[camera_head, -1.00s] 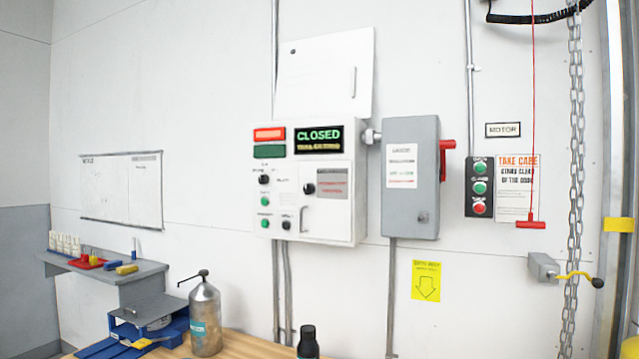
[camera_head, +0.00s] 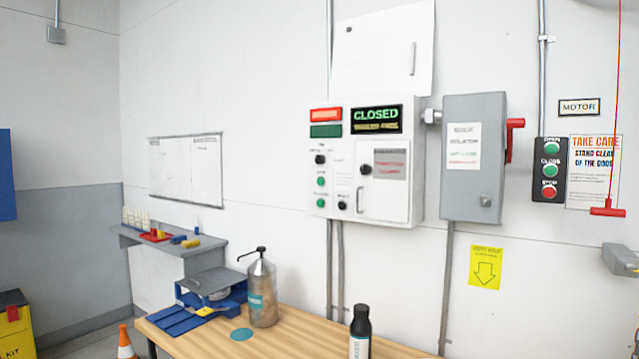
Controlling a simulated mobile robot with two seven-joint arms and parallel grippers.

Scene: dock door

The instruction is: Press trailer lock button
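A white control panel (camera_head: 385,209) hangs on the wall near the middle of the head view. Its display (camera_head: 376,119) reads CLOSED in green. A red lamp (camera_head: 326,115) and a green lamp (camera_head: 326,131) sit at its upper left. Below them are black knobs and small green buttons, such as the upper green button (camera_head: 320,181) and the lower green button (camera_head: 320,203). Their labels are too small to read, so I cannot tell which is the trailer lock button. Neither of my grippers is in view.
A wooden table (camera_head: 290,340) stands below the panel, holding a metal pump bottle (camera_head: 262,290), a black-capped bottle (camera_head: 360,333) and a blue tray (camera_head: 192,318). A grey isolator box (camera_head: 473,190) with a red handle is right of the panel. An orange cone (camera_head: 125,342) stands at lower left.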

